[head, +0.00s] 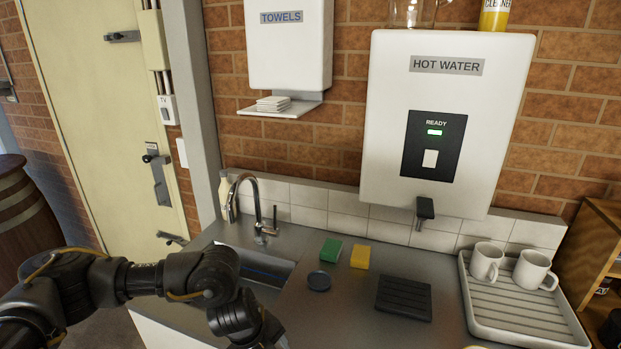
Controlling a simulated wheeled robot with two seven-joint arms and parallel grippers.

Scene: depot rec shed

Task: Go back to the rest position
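My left arm (150,278) comes in from the left across the front of the sink. It bends down at the wrist (240,318) and runs out of the bottom edge. My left gripper's fingers are below the picture, so whether they hold anything is hidden. My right arm and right gripper are not in view.
Below the hot water heater (445,115), the grey counter (335,325) holds a green sponge (331,250), a yellow sponge (360,257), a round dark lid (319,281), a black ridged mat (403,298), and a drying tray (515,317) with two mugs (487,262). A tap (262,215) rises behind the sink.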

